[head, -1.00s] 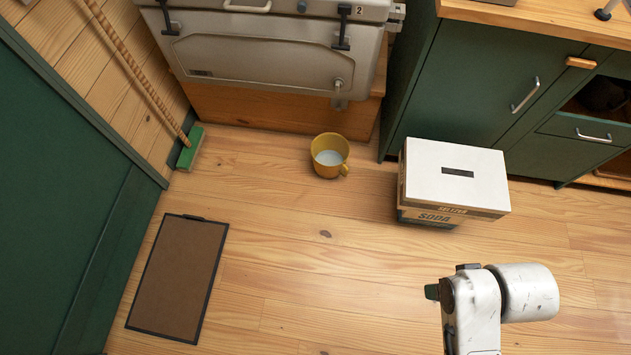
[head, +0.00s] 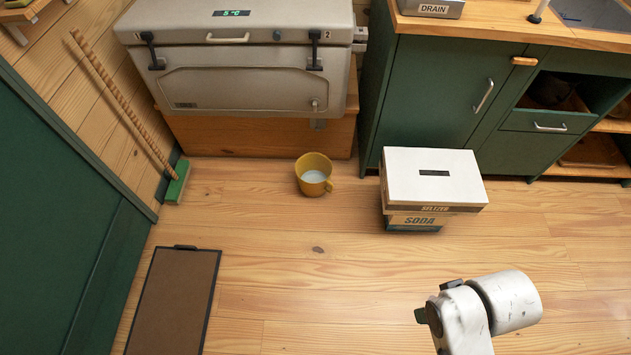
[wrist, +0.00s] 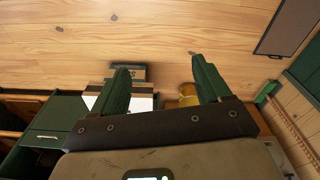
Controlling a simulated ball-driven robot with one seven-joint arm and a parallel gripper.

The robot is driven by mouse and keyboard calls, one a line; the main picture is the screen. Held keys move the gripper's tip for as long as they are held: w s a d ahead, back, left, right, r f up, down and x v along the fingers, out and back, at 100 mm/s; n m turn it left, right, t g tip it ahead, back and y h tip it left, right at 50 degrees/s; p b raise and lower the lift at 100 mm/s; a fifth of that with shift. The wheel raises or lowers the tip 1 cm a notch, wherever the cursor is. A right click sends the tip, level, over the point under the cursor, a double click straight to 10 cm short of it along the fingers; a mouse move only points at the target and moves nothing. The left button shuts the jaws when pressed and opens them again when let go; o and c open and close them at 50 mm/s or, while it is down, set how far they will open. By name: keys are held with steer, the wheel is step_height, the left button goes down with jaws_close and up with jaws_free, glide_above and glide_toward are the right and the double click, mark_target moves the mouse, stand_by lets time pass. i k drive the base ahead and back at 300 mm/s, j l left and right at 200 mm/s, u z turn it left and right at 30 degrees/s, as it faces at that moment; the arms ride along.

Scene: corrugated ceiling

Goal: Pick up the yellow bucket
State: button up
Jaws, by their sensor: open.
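The yellow bucket (head: 313,174) stands upright on the wooden floor in front of the cooler, with a pale inside and a handle on its right side. In the wrist view a part of the bucket (wrist: 187,92) shows between the fingers, partly hidden by the gripper. My gripper (wrist: 164,72) has two green fingers that are apart, with nothing held between them. The bucket looks well beyond the fingertips. In the head view only a part of my arm shows at the lower right, far from the bucket.
A soda box (head: 433,180) stands on the floor to the bucket's right. A grey cooler (head: 240,85) on a wooden base is behind it. The floor between is clear.

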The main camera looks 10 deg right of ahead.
mark_target(314, 171)
steer(key=i+u, duration=0.15)
steer(key=u, duration=0.2)
steer(key=i+l+u, duration=0.1)
steer(key=u, duration=0.3)
steer(key=i+l+u, duration=0.45)
steer(key=i+l, duration=1.35)
